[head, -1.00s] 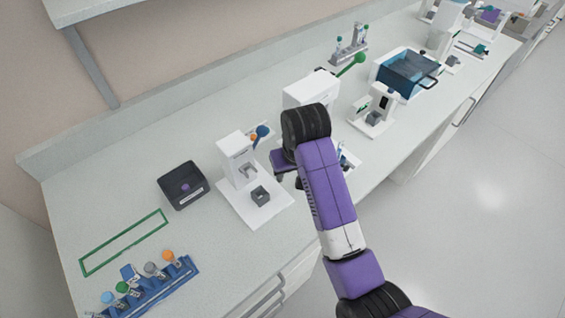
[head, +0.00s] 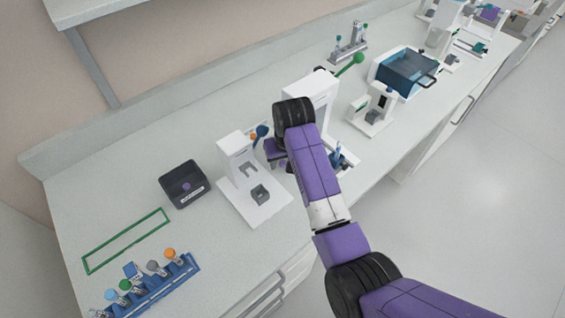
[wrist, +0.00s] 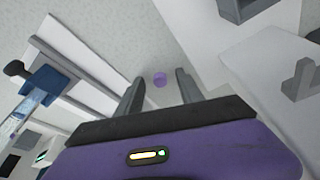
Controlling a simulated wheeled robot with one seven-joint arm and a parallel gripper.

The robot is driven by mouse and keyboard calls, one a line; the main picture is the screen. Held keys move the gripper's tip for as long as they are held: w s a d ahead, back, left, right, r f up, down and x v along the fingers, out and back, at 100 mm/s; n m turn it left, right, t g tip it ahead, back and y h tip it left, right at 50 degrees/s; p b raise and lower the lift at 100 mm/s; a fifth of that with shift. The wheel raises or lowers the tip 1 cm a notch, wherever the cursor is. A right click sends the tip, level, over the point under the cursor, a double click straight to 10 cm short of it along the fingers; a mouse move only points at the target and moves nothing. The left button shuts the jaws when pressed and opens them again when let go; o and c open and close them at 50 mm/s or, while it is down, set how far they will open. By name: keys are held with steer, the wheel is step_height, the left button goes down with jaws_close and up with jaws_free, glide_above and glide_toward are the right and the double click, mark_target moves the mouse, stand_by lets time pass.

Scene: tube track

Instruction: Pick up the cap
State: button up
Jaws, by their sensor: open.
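A small purple cap (wrist: 160,79) lies on the pale counter in the wrist view, between the lines of my two fingers. My gripper (wrist: 160,76) is open, with its grey fingers apart on either side of the cap in the picture. I see no finger touching it. In the head view my gripper (head: 278,158) hangs low over the counter, right of the white device with the grey block. My wrist hides most of the fingers there, and I cannot clearly make out the cap.
The white device (head: 262,207) stands close to my gripper's left. Another white device (head: 312,92) is behind my wrist. A blue holder (wrist: 42,82) with a tube is at left in the wrist view. A dark box (head: 183,184) and a blue tube rack (head: 155,290) are farther left.

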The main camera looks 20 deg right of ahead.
jaws_close()
